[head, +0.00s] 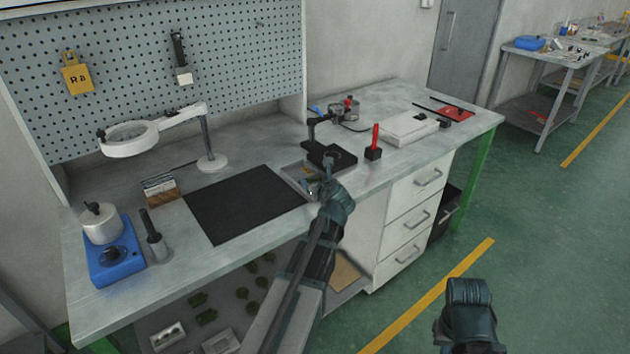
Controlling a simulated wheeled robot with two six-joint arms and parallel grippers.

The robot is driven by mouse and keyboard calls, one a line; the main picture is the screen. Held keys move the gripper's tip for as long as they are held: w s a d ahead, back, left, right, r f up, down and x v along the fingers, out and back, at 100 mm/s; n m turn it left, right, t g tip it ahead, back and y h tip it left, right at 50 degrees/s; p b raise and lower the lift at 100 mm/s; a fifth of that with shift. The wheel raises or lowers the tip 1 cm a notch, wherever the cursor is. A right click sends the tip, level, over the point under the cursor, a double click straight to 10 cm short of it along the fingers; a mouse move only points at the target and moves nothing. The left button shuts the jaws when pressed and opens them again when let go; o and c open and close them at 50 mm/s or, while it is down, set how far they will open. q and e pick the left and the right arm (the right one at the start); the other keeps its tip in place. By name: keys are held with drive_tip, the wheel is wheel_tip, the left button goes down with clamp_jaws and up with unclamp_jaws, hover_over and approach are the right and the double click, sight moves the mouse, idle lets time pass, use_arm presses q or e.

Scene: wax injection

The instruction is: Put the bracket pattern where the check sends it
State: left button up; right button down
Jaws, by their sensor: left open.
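My left gripper (327,166) is open at the front edge of the workbench, above the right part of a shallow metal tray (291,170) and just in front of a black stand (330,153). Small items lie in the tray, partly hidden by the gripper. I cannot pick out the bracket pattern for certain. Several green pieces (205,317) lie on the shelf under the bench, too small to tell their shape. Only a dark wrist part of my right arm shows at the lower right; its fingers do not show.
A black mat (245,204) lies mid-bench. A ring magnifier lamp (130,138), a blue heater with a pot (114,255) and a card holder (161,188) stand left. A red-handled tool (374,143), a white slab (408,128) and a red tray (454,112) are right. Open floor lies right.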

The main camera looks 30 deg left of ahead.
use_arm(q)
drive_tip(key=p+v, duration=0.4)
drive_tip(key=v, duration=0.7)
drive_tip(key=shift+s+r, duration=0.1)
drive_tip(key=s+d+f+n+g+h, duration=0.3)
drive_tip(key=s+d+n, duration=0.3)
drive_tip(key=d, duration=0.3)
drive_tip(key=s+d+f+n+g+h, duration=0.2)
drive_tip(key=s+d+f+n, duration=0.4)
drive_tip(key=d+n, duration=0.3)
drive_tip(key=s+d+f+n+g+h, duration=0.3)
drive_tip(key=s+d+n, duration=0.4)
drive_tip(key=d, duration=0.4)
drive_tip(key=shift+s+d+f+n+g+h, duration=0.15)
drive_tip(key=shift+s+f+n+g+h, duration=0.3)
drive_tip(key=shift+f+g, duration=0.3)
drive_tip(key=shift+w+r, duration=0.15)
